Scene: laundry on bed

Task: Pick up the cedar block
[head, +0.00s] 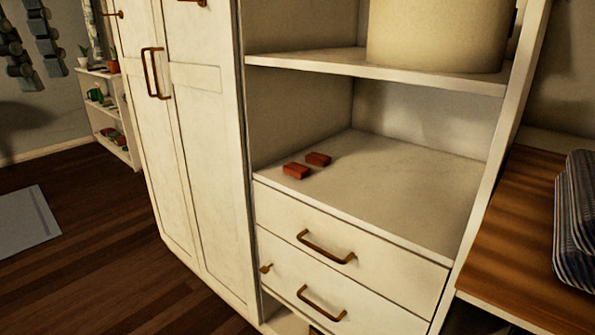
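Two small reddish-brown blocks lie flat on the open shelf of a white wardrobe unit. The nearer cedar block (297,170) is by the shelf's front left edge. The other cedar block (318,159) lies just behind it and to the right, with a small gap between them. I cannot tell which one the task means. I make out neither of my grippers in the head view, and nothing is touching the blocks.
The shelf (400,190) is bare right of the blocks, with an upper shelf (330,60) bearing a large cream cylinder (438,35) above. Drawers with a protruding handle (326,247) are below. A wooden surface (520,235) with striped fabric (575,220) stands right.

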